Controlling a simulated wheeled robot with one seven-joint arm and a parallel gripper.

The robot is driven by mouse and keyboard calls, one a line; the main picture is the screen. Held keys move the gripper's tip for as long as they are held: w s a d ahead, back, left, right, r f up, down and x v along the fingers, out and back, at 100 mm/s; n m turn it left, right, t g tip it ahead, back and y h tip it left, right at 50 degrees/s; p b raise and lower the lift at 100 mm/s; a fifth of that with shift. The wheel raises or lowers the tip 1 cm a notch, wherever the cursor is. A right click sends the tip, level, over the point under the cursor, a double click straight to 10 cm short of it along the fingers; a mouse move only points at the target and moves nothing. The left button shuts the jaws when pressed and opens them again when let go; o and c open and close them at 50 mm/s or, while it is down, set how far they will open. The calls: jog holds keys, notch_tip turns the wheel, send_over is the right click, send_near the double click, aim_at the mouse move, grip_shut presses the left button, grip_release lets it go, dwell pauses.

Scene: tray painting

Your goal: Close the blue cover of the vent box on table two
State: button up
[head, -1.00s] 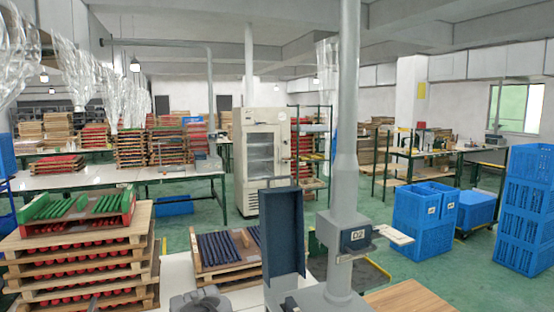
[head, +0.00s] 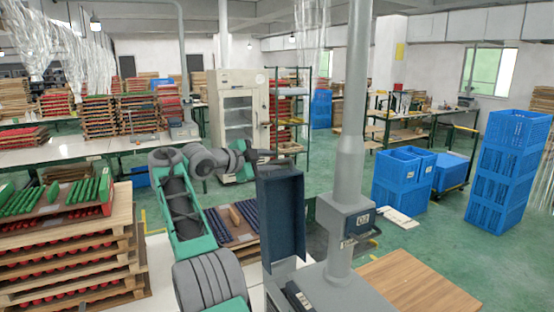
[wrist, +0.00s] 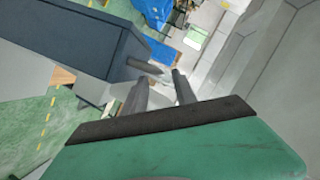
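The vent box (head: 345,290) is a grey box at the front centre with a tall grey pipe rising from it. Its blue cover (head: 283,218) stands upright, open, at the box's left side. My gripper (head: 288,155) is just above and beyond the cover's top edge in the head view. In the wrist view the cover (wrist: 75,40) fills the upper left.
A small dark blue box (head: 360,218) is fixed to the pipe. A rack of dark blue bars (head: 240,225) lies left of the cover. Stacked red-bar pallets (head: 70,240) stand at the left. Blue crates (head: 510,170) stand at the right. A wooden top (head: 415,290) lies front right.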

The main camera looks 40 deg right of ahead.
aim_at(276, 161)
jog(key=x, duration=0.4)
jog(key=shift+d+f+p, duration=0.1)
jog(key=shift+d+p, duration=0.15)
jog(key=shift+p, duration=0.1)
jog(key=shift+c, duration=0.4)
grip_shut()
dwell(0.6)
